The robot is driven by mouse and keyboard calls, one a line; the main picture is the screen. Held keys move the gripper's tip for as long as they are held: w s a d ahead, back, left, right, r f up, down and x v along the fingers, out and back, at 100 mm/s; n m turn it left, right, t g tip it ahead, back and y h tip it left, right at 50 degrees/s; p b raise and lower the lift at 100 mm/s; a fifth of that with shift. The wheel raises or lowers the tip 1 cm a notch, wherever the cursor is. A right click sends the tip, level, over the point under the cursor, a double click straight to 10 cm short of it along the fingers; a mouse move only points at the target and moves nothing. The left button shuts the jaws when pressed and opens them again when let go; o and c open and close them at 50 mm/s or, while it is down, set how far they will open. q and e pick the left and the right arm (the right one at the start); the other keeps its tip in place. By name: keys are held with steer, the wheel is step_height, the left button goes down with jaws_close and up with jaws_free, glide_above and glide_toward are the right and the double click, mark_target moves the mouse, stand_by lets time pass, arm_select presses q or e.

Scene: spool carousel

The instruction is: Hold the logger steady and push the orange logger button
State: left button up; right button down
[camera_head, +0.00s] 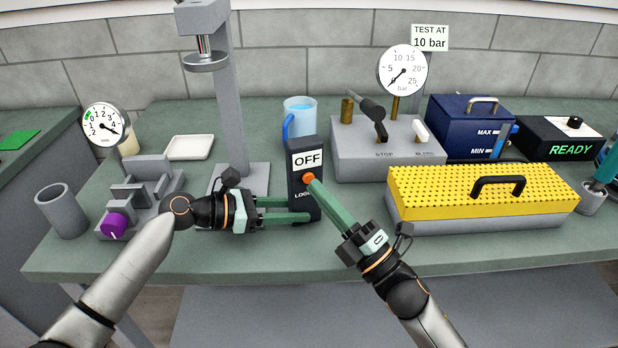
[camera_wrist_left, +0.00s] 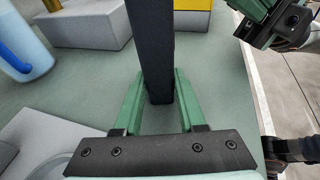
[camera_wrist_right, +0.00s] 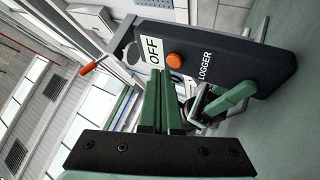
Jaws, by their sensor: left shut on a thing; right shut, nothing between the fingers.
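The logger (camera_head: 303,160) is a dark upright box with a white panel reading OFF and an orange button (camera_head: 309,178) on its front. My left gripper (camera_head: 300,208) is shut on the logger's lower part from the left. In the left wrist view its green fingers press both sides of the dark logger (camera_wrist_left: 152,45). My right gripper (camera_head: 316,186) is shut and empty, its fingertips right by the button. In the right wrist view the button (camera_wrist_right: 175,61) shows just beyond the fingertips; whether they touch it, I cannot tell.
A grey valve block (camera_head: 360,155) and a yellow perforated box (camera_head: 480,190) are to the right. A grey stand (camera_head: 228,90) and a fixture with a purple knob (camera_head: 114,225) are to the left.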

stand_by(0.6)
steer(key=shift+w+a, duration=0.15)
steer(key=shift+w, duration=0.25)
steer(key=shift+w+a, duration=0.1)
steer(key=shift+w, duration=0.3)
stand_by(0.5)
steer(key=shift+s, duration=0.1)
steer(key=shift+s+d, duration=0.25)
steer(key=shift+s, duration=0.45)
steer(key=shift+s, duration=0.1)
steer(key=s, duration=0.1)
steer(key=s+d, duration=0.1)
steer(key=s, duration=0.2)
steer(key=shift+s+d, duration=0.25)
steer(key=shift+s, duration=0.05)
